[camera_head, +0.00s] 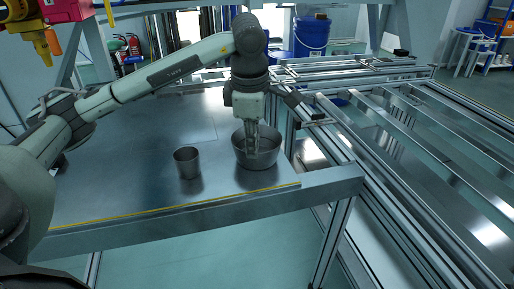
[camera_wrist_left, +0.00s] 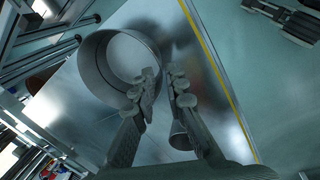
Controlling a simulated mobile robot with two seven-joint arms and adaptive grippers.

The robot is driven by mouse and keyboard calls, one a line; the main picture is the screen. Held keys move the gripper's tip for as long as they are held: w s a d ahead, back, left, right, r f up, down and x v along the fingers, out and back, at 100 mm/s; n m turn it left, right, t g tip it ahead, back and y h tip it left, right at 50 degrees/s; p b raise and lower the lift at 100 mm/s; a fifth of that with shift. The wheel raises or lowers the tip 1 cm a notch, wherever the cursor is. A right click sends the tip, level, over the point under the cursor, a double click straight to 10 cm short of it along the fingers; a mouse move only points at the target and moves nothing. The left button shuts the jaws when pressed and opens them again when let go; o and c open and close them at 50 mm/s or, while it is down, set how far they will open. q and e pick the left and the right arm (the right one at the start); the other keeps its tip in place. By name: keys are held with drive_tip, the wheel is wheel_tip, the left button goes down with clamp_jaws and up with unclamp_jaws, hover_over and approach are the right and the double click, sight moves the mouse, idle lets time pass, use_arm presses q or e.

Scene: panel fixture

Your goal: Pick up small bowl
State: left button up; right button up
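The small bowl (camera_head: 262,160) is a grey metal bowl standing upright near the right end of the metal table. My left gripper (camera_head: 252,150) points down at it, with its fingers at the bowl's rim and partly overlapping it. In the left wrist view, the bowl (camera_wrist_left: 92,66) is seen from above and looks empty. My left gripper's fingers (camera_wrist_left: 164,82) are apart there, one over the bowl's opening and the other just outside its wall. I cannot tell whether either finger touches the bowl. My right gripper is not in view.
A smaller metal cup (camera_head: 187,164) stands left of the bowl; it is partly hidden by a finger in the wrist view (camera_wrist_left: 180,137). The table (camera_head: 120,190) has a yellow line along its front edge. A metal rail frame (camera_head: 390,120) lies to the right.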

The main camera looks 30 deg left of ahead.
sight(256, 160)
use_arm(q)
drive_tip(key=f, duration=0.2)
drive_tip(key=w+f, duration=0.1)
drive_tip(key=f, duration=0.1)
drive_tip(key=shift+a+f, duration=0.1)
drive_tip(key=shift+f, duration=0.3)
drive_tip(key=shift+w+f, duration=0.15)
drive_tip(key=shift+f, duration=0.25)
clamp_jaws()
drive_tip(key=shift+r, duration=0.1)
